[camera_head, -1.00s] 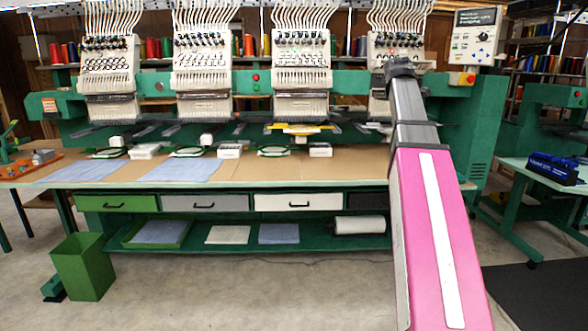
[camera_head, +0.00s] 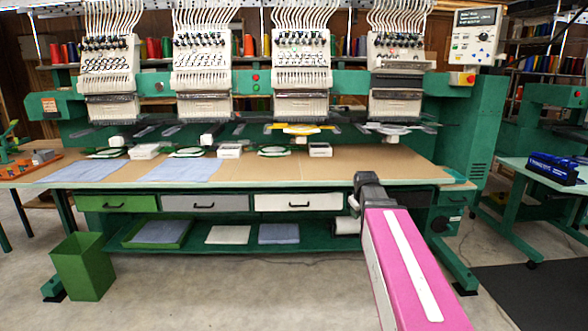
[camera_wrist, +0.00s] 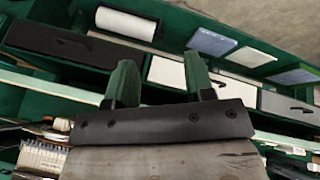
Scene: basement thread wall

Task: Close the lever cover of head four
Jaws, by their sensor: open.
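Head four (camera_head: 398,55) is the rightmost head of the green embroidery machine. A dark band (camera_head: 400,80) crosses it between its upper white panel and its lower white case (camera_head: 396,103), unlike the other heads. Whether this band is the open lever cover is too small to tell. In the wrist view my gripper (camera_wrist: 160,58) has two green fingers spread apart with nothing between them. It does not show clearly in the head view, where my arm ends low in front of the table's right part.
Three similar heads (camera_head: 302,60) stand to the left. The brown table (camera_head: 350,168) lies below, with a white drawer (camera_head: 298,202) under it. A white roll (camera_wrist: 125,23) lies on the lower shelf. The control panel (camera_head: 476,35) is right of head four.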

